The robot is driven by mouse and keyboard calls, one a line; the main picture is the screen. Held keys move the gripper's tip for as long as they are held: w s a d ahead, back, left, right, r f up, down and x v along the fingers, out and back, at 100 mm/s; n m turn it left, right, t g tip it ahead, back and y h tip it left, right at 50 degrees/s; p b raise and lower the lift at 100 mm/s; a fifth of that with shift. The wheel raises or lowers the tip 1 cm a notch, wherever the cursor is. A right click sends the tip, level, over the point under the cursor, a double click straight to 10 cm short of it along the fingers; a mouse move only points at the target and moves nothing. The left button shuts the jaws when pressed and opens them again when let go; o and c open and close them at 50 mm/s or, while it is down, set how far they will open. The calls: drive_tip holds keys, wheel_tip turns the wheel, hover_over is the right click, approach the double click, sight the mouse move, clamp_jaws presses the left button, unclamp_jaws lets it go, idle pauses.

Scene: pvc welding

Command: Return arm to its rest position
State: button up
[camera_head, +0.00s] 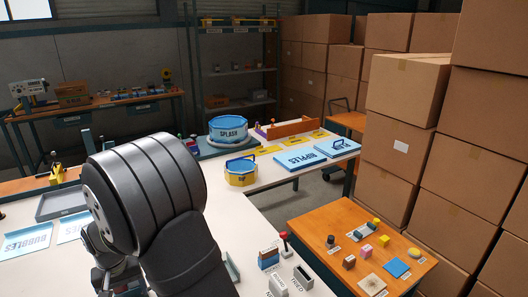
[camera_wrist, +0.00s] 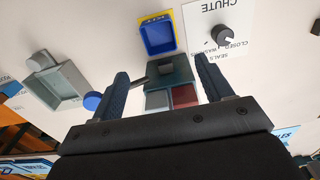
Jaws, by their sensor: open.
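My arm rises large and dark in the left half of the head view, above the white table (camera_head: 250,212). Its gripper end is hidden behind or below the arm links there. In the wrist view my gripper (camera_wrist: 160,85) shows two dark ribbed fingers standing apart with nothing held between them.
A grey tray (camera_head: 62,203) lies left of my arm. A yellow-blue container (camera_head: 241,172) and a blue SPLASH tub (camera_head: 228,129) stand behind it. An orange table (camera_head: 335,268) with small blocks is at right, beside stacked cartons (camera_head: 405,110). The wrist view shows a black knob (camera_wrist: 221,35) on a CHUTE panel.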

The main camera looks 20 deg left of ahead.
wheel_tip(320, 180, down, 13)
drive_tip(key=shift+d+r, duration=0.1)
drive_tip(key=shift+r, duration=0.1)
wheel_tip(320, 180, up, 5)
drive_tip(key=shift+f, duration=0.1)
drive_tip(key=w+d+r, duration=0.7)
drive_tip(key=d, duration=0.3)
drive_tip(key=s+f, duration=0.1)
drive_tip(key=s, duration=1.1)
drive_tip(key=s+a+f, duration=0.6)
drive_tip(key=s, duration=0.1)
drive_tip(key=shift+a+f, duration=0.15)
drive_tip(key=shift+f, duration=0.1)
drive_tip(key=shift+s+a+f, duration=0.15)
drive_tip(key=shift+f, duration=0.35)
drive_tip(key=shift+s+a+f, duration=0.1)
drive_tip(key=shift+a+f, duration=0.05)
drive_tip(key=shift+f, duration=1.25)
drive_tip(key=shift+o, duration=0.5)
